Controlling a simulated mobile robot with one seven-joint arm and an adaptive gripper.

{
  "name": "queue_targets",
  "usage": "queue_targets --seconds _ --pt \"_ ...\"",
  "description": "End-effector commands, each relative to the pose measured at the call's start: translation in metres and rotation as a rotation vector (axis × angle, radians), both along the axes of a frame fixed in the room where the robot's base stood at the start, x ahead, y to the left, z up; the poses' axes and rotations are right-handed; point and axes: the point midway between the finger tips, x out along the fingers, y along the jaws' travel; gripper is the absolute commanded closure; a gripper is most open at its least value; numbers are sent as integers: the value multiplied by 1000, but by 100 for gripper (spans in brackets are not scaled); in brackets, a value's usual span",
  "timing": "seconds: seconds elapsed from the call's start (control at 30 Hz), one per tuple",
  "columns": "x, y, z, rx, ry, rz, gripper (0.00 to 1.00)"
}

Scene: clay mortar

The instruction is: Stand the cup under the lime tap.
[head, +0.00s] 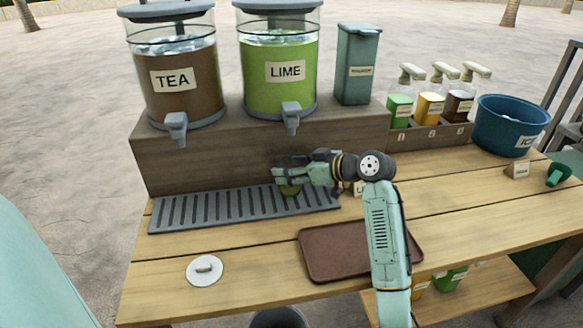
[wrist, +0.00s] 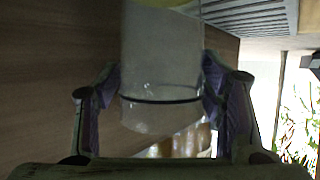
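The clear cup (wrist: 160,60) stands between my fingers in the wrist view, where the picture is upside down. Both finger pads meet its sides. In the head view my gripper (head: 284,174) reaches in level from the right, low in front of the wooden riser, and mostly hides the cup. It is over the dark slatted drip tray (head: 210,212), below the lime tap (head: 291,116). The cup looks upright; I cannot tell whether its base touches the slats. The lime dispenser (head: 270,92) holds green drink.
The tea dispenser (head: 178,95) with its own tap stands to the left. A brown tray (head: 330,256) and a white lid (head: 205,270) lie in front. A teal canister (head: 357,72), pump bottles (head: 430,106) and a blue ice bucket (head: 508,128) are at right.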

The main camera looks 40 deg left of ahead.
Motion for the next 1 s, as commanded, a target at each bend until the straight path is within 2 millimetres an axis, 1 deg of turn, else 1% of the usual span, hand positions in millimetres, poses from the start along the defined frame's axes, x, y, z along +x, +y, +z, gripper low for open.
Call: queue_targets --seconds 0.17,0.27,0.33,0.43,0.6,0.8,0.9,1.0 --pt "0 0 0 0 0 0 37" --pt "0 0 5 0 -1 -1 37" --pt "1 -6 5 1 -2 -2 37" --pt "2 -21 10 2 -4 -2 37" --pt "5 -56 24 2 -3 -3 37" --pt "8 -91 40 1 -2 -2 37" --pt "8 -102 45 0 -2 0 37" --pt "9 -108 49 1 -1 -1 37"
